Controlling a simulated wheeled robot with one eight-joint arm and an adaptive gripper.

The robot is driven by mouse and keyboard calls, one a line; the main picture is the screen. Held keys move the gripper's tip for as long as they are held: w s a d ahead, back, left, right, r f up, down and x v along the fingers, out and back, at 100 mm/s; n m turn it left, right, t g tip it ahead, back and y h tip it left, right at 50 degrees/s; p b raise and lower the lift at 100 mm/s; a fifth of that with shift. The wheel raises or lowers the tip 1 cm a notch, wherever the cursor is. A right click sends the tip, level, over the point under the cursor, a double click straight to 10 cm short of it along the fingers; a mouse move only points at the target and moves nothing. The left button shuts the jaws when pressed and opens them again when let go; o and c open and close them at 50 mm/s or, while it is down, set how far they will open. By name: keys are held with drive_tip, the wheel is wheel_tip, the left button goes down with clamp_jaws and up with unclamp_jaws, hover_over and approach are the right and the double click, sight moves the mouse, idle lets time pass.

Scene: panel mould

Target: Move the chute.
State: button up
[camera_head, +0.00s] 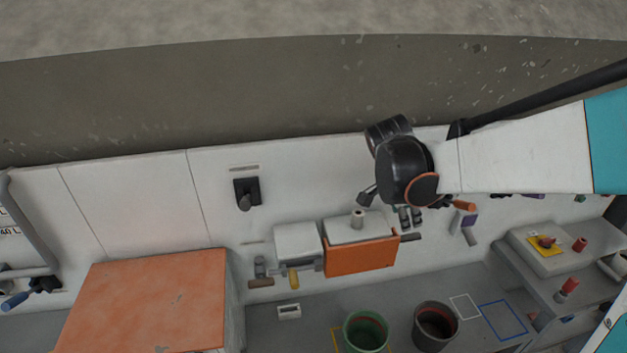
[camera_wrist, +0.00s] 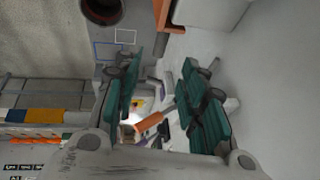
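An orange panel (camera_head: 360,257), which I take to be the chute, hangs tilted on the white wall unit, below a white box top. I cannot be sure it is the chute. An orange edge (camera_wrist: 161,12) at the top of the wrist view looks like the same part. My gripper (camera_wrist: 158,88) has two teal-padded fingers standing apart. An orange handle (camera_wrist: 149,122) shows between the fingers in the wrist view, and I cannot tell whether it touches them. In the head view my black wrist hides most of the fingers, up and right of the panel.
A green bucket (camera_head: 366,333) and a dark bucket (camera_head: 435,326) stand below the panel. An orange-topped block (camera_head: 150,300) is at lower left. A grey ledge (camera_head: 560,260) with small red parts is at right. A dark knob (camera_head: 246,194) juts from the wall.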

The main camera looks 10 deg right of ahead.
sight(410, 235)
drive_tip(key=b+x, duration=0.2)
drive_tip(key=x, duration=0.9)
drive_tip(key=shift+w+f, duration=0.1)
drive_tip(key=shift+w, duration=0.05)
clamp_jaws()
